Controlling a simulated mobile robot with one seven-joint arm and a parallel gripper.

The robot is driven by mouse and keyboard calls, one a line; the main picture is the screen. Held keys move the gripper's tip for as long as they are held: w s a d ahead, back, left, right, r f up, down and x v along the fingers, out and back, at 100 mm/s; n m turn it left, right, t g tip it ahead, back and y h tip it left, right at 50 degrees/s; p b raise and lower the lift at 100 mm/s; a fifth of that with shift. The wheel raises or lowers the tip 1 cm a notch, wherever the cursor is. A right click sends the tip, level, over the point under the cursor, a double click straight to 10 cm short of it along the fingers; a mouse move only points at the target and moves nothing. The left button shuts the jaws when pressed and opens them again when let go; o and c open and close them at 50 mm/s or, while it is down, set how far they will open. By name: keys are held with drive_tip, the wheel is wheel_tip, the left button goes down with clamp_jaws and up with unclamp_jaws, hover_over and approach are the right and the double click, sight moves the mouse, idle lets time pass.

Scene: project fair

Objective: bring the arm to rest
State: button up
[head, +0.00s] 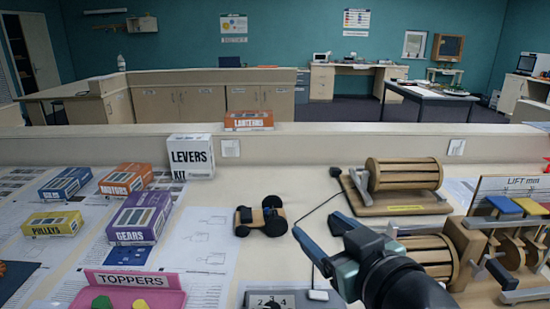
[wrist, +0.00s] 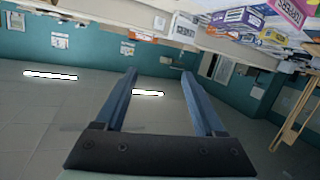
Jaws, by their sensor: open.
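My gripper (head: 325,243) is in the head view, right of centre, raised over the table (head: 291,190). Its two blue fingers are apart and nothing is between them. In the wrist view the fingers of my gripper (wrist: 158,80) also stand wide apart and empty. That view is tipped over and looks across the room at the walls and ceiling lights. My dark wrist and forearm reach in from the bottom right of the head view and hide part of the table.
Wooden drum devices (head: 403,175) stand right of my gripper. A small wheeled car (head: 262,217) sits to its left. A grey box with number cards (head: 270,300) lies below. Boxes, including a white LEVERS kit (head: 191,157), and a pink TOPPERS tray (head: 130,282) are further left.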

wheel_tip(320, 180, up, 15)
drive_tip(key=a+m+t+h+p, duration=0.2)
drive_tip(key=a+t, duration=0.1)
drive_tip(key=t, duration=0.1)
drive_tip(key=s+a+r+m+t+h+p, duration=0.1)
drive_tip(key=s+r+t, duration=0.3)
drive_tip(key=r, duration=0.6)
drive_tip(key=s+a+r+m+t+h+p, duration=0.2)
drive_tip(key=s+a+r+t+p, duration=0.1)
drive_tip(key=s+r, duration=0.6)
wheel_tip(320, 180, up, 3)
drive_tip(key=shift+a+f+t, duration=0.2)
drive_tip(key=shift+a+t, duration=0.2)
drive_tip(key=shift+t, duration=0.5)
